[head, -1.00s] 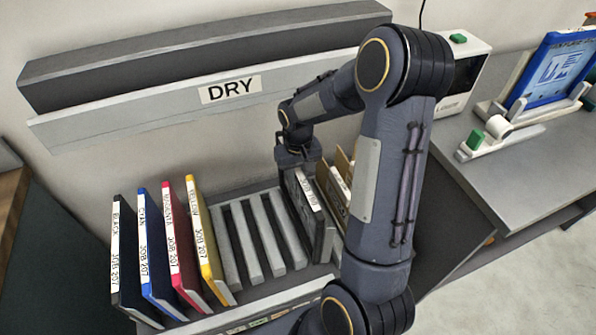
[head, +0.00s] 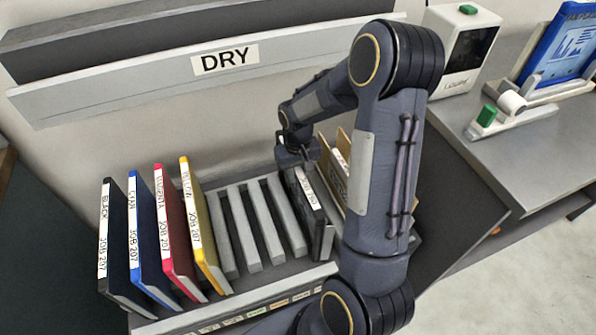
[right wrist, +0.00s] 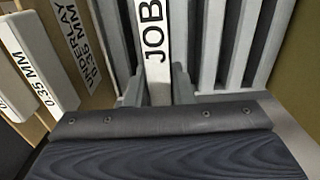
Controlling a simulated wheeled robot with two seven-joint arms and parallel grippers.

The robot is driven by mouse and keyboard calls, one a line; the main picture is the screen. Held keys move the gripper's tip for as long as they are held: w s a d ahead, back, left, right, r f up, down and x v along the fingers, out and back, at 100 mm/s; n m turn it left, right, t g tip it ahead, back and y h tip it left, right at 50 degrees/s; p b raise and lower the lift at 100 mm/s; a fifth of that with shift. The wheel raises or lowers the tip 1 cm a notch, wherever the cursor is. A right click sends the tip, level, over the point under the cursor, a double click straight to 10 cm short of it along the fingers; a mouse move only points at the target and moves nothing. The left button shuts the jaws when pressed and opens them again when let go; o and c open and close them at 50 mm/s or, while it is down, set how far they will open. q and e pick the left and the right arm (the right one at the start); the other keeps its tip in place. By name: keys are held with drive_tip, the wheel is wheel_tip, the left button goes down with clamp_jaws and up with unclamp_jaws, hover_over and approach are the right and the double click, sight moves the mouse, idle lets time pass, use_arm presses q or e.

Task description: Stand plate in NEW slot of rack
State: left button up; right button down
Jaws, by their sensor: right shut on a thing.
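The plate (head: 309,205) is a dark upright slab with a white spine label. It stands at the right end of the slotted rack (head: 262,225). My right gripper (head: 296,160) is shut on its top rear part. In the right wrist view, the gripper fingers (right wrist: 156,92) sit on both sides of the white label (right wrist: 153,40), which reads "JOB". Black, cyan, magenta and yellow plates (head: 205,225) stand at the left of the rack, with empty slots between them and the held plate. Its lower edge is partly hidden. My left gripper is out of view.
Tan dividers with white labelled packs (right wrist: 45,65) stand close beside the held plate. A grey bar marked DRY (head: 225,60) runs along the wall above the rack. Small coloured labels (head: 280,303) line the rack's front edge. A white device (head: 466,45) stands at the back right.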

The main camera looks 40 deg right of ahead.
drive_tip(key=shift+f+b, duration=0.3)
drive_tip(key=shift+f, duration=0.05)
idle(0.5)
drive_tip(key=c, duration=1.2)
unclamp_jaws()
drive_tip(key=shift+o, duration=0.2)
wheel_tip(320, 180, up, 8)
drive_tip(key=shift+f+p, duration=0.1)
drive_tip(key=shift+p, duration=0.2)
wheel_tip(320, 180, up, 5)
drive_tip(key=p, duration=0.4)
